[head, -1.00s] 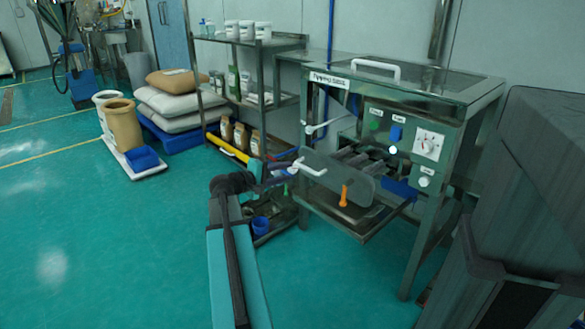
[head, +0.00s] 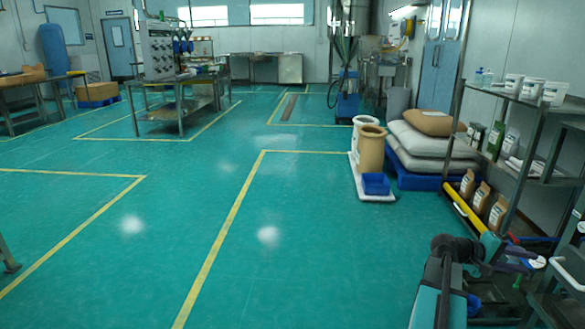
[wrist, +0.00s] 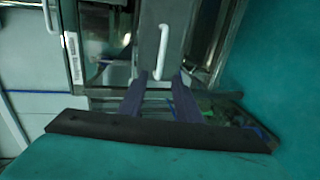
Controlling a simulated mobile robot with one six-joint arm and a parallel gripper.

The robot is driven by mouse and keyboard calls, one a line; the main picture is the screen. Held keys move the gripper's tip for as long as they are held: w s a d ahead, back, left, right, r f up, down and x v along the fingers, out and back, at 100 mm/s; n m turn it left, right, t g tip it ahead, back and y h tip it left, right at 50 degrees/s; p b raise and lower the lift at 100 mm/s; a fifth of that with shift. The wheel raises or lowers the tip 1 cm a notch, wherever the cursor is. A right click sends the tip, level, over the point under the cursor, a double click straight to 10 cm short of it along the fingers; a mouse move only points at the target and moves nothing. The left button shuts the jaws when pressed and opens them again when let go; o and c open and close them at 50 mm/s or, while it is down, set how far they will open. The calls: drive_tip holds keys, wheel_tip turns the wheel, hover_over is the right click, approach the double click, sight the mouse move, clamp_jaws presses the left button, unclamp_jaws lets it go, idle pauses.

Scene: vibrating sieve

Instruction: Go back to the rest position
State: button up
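My gripper (wrist: 160,78) shows two dark purple fingers in the wrist view, held apart with nothing between their tips. Beyond them is a grey plate with a white bar handle (wrist: 162,50), part of the sieve machine; the fingers look clear of it. In the head view my gripper (head: 515,262) is at the lower right, at the end of my arm, in front of the shelf. Only a sliver of the sieve machine (head: 565,302) shows at the right edge; its panel is out of view.
A steel shelf rack (head: 540,112) with white tubs and bags stands on the right. Stacked sacks (head: 432,142), a tan barrel (head: 371,160) and a blue bin (head: 376,184) stand beside it. A bench (head: 180,80) is at the back left. The green floor (head: 200,220) is open.

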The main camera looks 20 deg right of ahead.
drive_tip(key=w+a+f+n+t+p, duration=0.35)
drive_tip(key=w+a+p, duration=0.75)
drive_tip(key=w, duration=0.5)
drive_tip(key=w+a+f+n+t+y+p, duration=0.15)
drive_tip(key=a+f+p, duration=0.3)
drive_tip(key=a, duration=0.55)
drive_tip(key=w+a+f+n+t+y+p, duration=0.1)
drive_tip(key=w+a+f+n+y+p, duration=0.3)
drive_tip(key=a, duration=0.6)
drive_tip(key=s+a+f+m+g+y+p, duration=0.1)
drive_tip(key=s+a+f+y+p, duration=0.1)
drive_tip(key=s+a, duration=0.5)
drive_tip(key=s+a+f+m+g+y+p, duration=0.1)
drive_tip(key=s+a+f+y+p, duration=0.2)
drive_tip(key=a, duration=1.5)
drive_tip(key=s+a+f+m+g+y+p, duration=0.1)
drive_tip(key=s+a+f+p, duration=0.4)
drive_tip(key=s+a, duration=0.7)
wheel_tip(320, 180, down, 2)
drive_tip(key=shift+a+f+g+y, duration=0.2)
drive_tip(key=shift+a+g+y, duration=0.25)
drive_tip(key=shift+y, duration=0.7)
drive_tip(key=shift+d, duration=0.15)
